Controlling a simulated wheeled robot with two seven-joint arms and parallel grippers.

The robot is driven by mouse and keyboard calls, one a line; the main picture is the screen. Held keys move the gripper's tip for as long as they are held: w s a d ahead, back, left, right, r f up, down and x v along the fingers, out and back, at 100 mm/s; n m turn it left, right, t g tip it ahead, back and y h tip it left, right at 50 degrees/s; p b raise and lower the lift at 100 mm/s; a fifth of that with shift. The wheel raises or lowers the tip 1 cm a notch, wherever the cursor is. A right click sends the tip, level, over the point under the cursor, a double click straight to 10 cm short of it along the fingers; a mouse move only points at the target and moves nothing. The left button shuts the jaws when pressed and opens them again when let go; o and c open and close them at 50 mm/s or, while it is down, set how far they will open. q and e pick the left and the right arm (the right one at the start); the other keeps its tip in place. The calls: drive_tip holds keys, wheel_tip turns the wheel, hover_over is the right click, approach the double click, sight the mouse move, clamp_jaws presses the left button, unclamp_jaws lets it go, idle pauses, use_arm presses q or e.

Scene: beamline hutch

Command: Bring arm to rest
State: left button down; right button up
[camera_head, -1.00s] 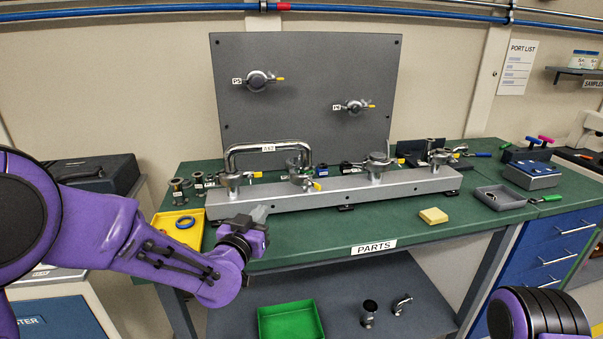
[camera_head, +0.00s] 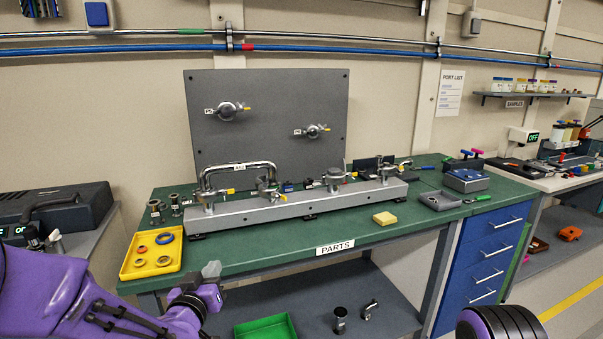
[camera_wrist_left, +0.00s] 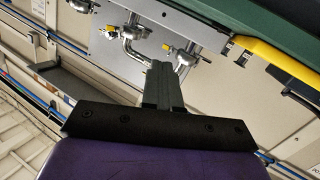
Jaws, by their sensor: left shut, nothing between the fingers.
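In the left wrist view the closed fingers (camera_wrist_left: 162,85) point up toward the metal pipework (camera_wrist_left: 135,45). My purple left arm comes in from the lower left. Part of a purple and black link of mine shows at the lower right of the head view; the right gripper does not show.
The green bench (camera_head: 290,236) carries a grey rail (camera_head: 290,207) with valves, a yellow tray (camera_head: 130,268) with rings, a yellow block (camera_head: 385,218) and a grey tray (camera_head: 437,203). A green bin (camera_head: 264,327) sits on the lower shelf.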

use_arm(q)
drive_tip(key=s+a+f+n+g+y, duration=0.2)
drive_tip(key=s+a+f+g, duration=0.2)
drive_tip(key=s+f, duration=0.6)
drive_tip(key=s+a+f+n+g+y, duration=0.1)
drive_tip(key=s+a+f+n+g, duration=0.2)
drive_tip(key=s+f, duration=0.8)
drive_tip(key=s+a+f+g, duration=0.1)
drive_tip(key=s+f+g, duration=0.2)
drive_tip(key=s+f, duration=0.4)
drive_tip(key=s+a+f+g+y, duration=0.1)
drive_tip(key=s+a+f+g, duration=0.1)
drive_tip(key=s+f, duration=0.6)
drive_tip(key=s+g, duration=0.1)
drive_tip(key=s, duration=0.1)
drive_tip(key=shift+s+a+g, duration=0.3)
drive_tip(key=shift+s, duration=0.1)
drive_tip(key=c, duration=1.8)
unclamp_jaws()
